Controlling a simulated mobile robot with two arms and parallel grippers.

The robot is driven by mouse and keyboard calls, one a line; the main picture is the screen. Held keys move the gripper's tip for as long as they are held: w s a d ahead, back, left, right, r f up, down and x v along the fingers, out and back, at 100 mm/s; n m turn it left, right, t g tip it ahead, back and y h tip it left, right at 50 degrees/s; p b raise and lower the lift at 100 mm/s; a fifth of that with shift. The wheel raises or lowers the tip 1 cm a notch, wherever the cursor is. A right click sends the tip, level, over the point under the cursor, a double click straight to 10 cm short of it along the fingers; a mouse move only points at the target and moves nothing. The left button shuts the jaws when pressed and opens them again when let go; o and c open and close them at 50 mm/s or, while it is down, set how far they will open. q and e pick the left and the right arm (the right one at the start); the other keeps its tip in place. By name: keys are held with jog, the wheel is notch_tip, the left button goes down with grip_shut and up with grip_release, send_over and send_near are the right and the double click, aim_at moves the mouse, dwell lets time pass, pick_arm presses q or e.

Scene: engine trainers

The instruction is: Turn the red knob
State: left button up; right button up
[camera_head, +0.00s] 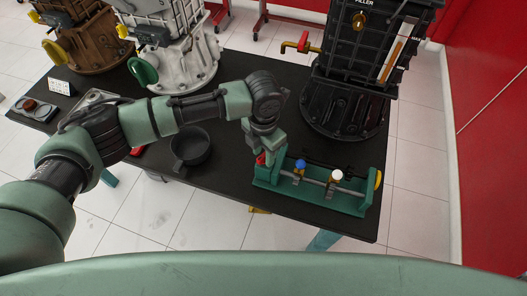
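A green valve stand (319,195) sits near the front right edge of the black table. It carries a row of small valve knobs. The red knob (260,160) is at its left end and is mostly hidden by my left gripper. My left gripper (264,154) points down over the red knob, with its fingers at or very near it. Whether the fingers are closed on it I cannot tell. A blue knob (299,165) and a white knob (337,176) stand to the right on the same stand. My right gripper is not in view.
A black engine block (345,100) stands behind the stand, with a red-handled tap (297,45) on its left side. A black pan (191,147) lies left of the stand. White (186,65) and brown (82,50) engines stand at the back left.

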aim_at(263, 156)
pick_arm(q)
notch_tip(263, 156, up, 6)
jog(key=shift+r+b, duration=0.2)
jog(key=shift+b, duration=0.55)
jog(key=shift+r, duration=0.65)
